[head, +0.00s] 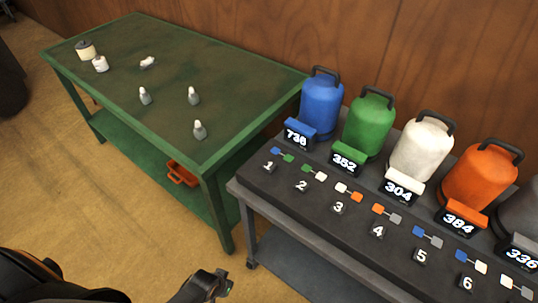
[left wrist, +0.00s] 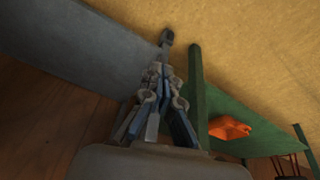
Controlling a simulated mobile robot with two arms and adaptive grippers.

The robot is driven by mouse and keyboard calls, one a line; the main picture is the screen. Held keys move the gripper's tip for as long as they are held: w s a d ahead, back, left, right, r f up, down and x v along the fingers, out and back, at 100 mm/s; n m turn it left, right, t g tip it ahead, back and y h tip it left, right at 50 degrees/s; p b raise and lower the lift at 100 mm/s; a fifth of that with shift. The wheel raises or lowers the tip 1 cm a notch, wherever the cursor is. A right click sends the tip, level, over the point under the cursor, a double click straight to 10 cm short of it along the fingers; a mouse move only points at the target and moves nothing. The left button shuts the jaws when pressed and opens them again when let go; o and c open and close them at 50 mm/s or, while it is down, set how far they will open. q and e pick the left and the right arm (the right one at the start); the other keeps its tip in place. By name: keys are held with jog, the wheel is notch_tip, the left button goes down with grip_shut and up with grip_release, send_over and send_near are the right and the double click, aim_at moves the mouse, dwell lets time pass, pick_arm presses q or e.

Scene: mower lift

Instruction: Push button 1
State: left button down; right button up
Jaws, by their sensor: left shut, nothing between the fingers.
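Button 1 (head: 268,166) is a small dark block with a white "1" at the left end of the dark cart top. A linked blue and green marker pair (head: 282,154) lies just behind it. My left gripper (head: 222,283) is at the bottom of the head view, in front of and to the left of the cart, well apart from button 1. In the left wrist view its fingers (left wrist: 160,75) are shut and empty, with the cart's leg and wheel beyond them. Button 1 does not show in the left wrist view. My right gripper is not in view.
Several other numbered buttons, such as button 2 (head: 302,186), line the cart top (head: 318,215). Coloured canisters, the blue one (head: 321,106) leftmost, stand behind with number displays. A green table (head: 165,85) with small items stands left; an orange crate (head: 182,174) is on its lower shelf.

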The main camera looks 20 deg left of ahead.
pick_arm(q)
jog(key=w+d+r+t+h+p, duration=0.1)
jog(key=w+d+r+p, duration=0.3)
jog(key=r, duration=0.9)
jog(key=w+d+r+h+p, duration=0.25)
jog(key=w+r, duration=0.45)
jog(key=r, duration=0.6)
jog(key=w+d+r+t+p, duration=0.1)
jog(key=w+d+r+p, duration=0.3)
jog(key=r, duration=1)
jog(key=w+a+r+n, duration=0.1)
jog(key=w+a+r, duration=0.1)
jog(key=w, duration=0.4)
jog(key=w+a+r+n+t+h, duration=0.1)
jog(key=w+a+r, duration=0.2)
jog(key=w, duration=0.3)
jog(key=shift+w+a+r+t, duration=0.15)
jog(key=shift+w+r+t, duration=0.15)
jog(key=shift+r, duration=0.05)
